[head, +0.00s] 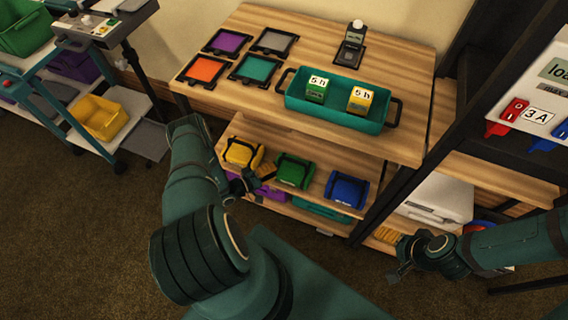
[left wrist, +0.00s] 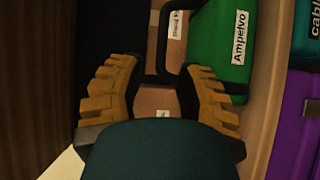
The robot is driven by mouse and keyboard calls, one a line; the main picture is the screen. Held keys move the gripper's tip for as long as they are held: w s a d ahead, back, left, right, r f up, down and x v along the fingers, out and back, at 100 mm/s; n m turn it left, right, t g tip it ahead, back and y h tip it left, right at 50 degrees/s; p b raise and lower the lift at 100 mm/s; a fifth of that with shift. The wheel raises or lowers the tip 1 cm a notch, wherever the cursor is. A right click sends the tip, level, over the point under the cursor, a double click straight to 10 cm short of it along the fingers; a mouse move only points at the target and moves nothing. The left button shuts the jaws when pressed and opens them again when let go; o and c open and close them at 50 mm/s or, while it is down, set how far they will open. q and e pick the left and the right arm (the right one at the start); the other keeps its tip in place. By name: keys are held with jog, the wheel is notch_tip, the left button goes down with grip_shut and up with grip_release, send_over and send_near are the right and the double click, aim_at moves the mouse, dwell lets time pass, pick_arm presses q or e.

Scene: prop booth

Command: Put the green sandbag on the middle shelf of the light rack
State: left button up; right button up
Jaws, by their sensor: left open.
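The green sandbag (head: 292,171) sits between a yellow bag (head: 243,153) and a blue bag (head: 346,190) on the shelf under the wooden rack top. In the left wrist view the green sandbag (left wrist: 228,42) shows its "Ampelvo" label and black handle. My left gripper (head: 266,182) is at the shelf's front, just left of the green sandbag. Its ridged tan fingers (left wrist: 160,95) are apart, with part of the black handle between them; I see no grip on it. My right gripper (head: 392,252) is low at the right, away from the bags; its opening is unclear.
The wooden rack top (head: 400,75) holds a teal tray (head: 340,113) with two labelled blocks and several coloured panels. Purple and teal items lie on the shelf below the bags. A dark rack stands at the right, and a cart (head: 60,60) with bins at the left.

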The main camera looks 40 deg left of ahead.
pick_arm(q)
jog(key=s+d+r+m+g+h, duration=0.2)
jog(key=s+d+r+m+g, duration=0.15)
jog(key=d+g, duration=0.55)
jog(key=s+d+r+m+g+h, duration=0.25)
jog(key=s+d+r+g, duration=0.2)
jog(key=d+g, duration=0.45)
jog(key=d+r+m+t+y, duration=0.3)
jog(key=d+r+m+y, duration=0.2)
jog(key=r, duration=0.6)
jog(key=shift+d+r+m+t+y, duration=0.4)
jog(key=shift+d+y, duration=0.85)
